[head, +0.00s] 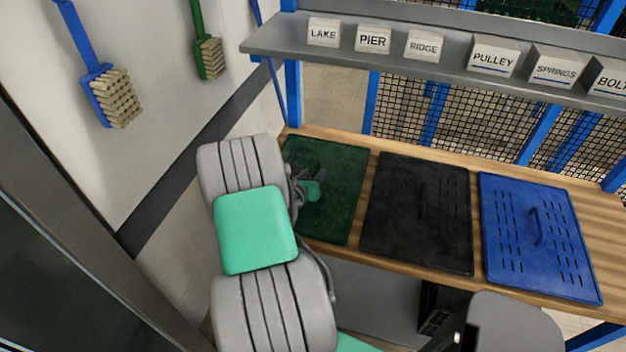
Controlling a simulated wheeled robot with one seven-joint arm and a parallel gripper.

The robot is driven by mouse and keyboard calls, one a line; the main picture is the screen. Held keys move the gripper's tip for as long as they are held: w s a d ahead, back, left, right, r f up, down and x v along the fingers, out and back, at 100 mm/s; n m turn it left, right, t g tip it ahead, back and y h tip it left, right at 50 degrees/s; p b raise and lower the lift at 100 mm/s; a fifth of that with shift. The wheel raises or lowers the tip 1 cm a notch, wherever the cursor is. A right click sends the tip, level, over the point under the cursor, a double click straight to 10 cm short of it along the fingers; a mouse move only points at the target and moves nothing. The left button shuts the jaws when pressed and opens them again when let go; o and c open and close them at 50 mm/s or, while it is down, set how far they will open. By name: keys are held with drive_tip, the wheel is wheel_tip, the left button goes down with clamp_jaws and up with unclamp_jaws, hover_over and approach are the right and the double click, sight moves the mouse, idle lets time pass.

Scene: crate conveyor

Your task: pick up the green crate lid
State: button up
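The green crate lid (341,205) is a dark green flat panel lying on the left end of the wooden bench. My gripper (312,190) is over its left part, mostly hidden behind my own arm. The fingers are small and dark in this view, and I cannot tell whether they touch the lid or how far apart they are. The lid's handle is not visible; my arm and gripper cover that area.
A black lid (418,225) and a blue lid (537,235) with a raised handle lie to the right on the bench (602,222). A grey shelf (395,68) with labelled boxes (495,55) runs above. A blue brush (108,95) and green brush (207,55) hang on the left wall.

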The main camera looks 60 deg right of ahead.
drive_tip(key=shift+c, duration=0.2)
clamp_jaws()
drive_tip(key=shift+r, duration=0.1)
idle(1.0)
